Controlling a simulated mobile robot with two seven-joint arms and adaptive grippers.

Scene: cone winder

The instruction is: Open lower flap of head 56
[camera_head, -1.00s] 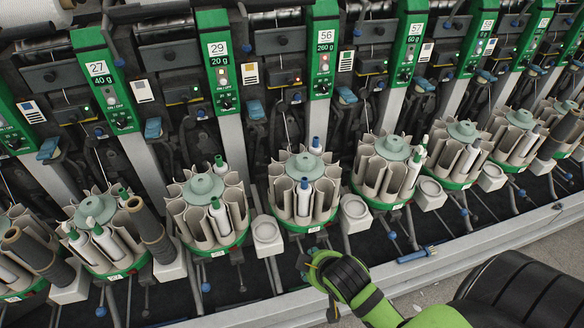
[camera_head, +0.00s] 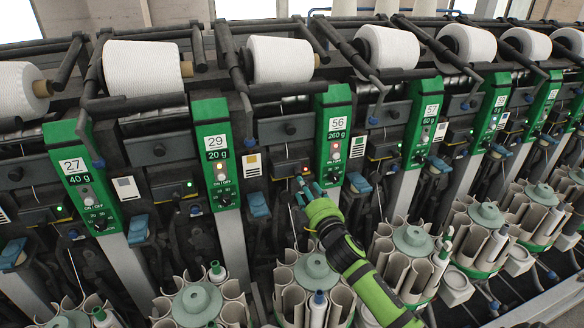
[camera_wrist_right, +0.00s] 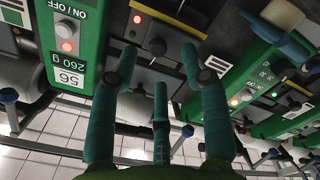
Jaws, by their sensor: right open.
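The green panel of head 56 (camera_head: 333,135) carries the labels 56 and 260 g; it also shows upside down in the right wrist view (camera_wrist_right: 85,55). Left of the panel, the winding unit has a dark plate with a knob (camera_head: 290,128). Below it is a dark box with a lit orange-red lamp (camera_head: 305,169). Which part is the lower flap is hard to tell; none visibly stands open. My right gripper (camera_head: 303,186) is just below this box, its teal fingers spread and empty.
Neighbouring panels 29 (camera_head: 217,155) and 57 (camera_head: 424,122) flank the head. White yarn cones (camera_head: 280,60) sit above. A round bobbin magazine (camera_head: 315,268) stands below, close to my right forearm. A blue lever (camera_head: 358,182) juts out right of the panel.

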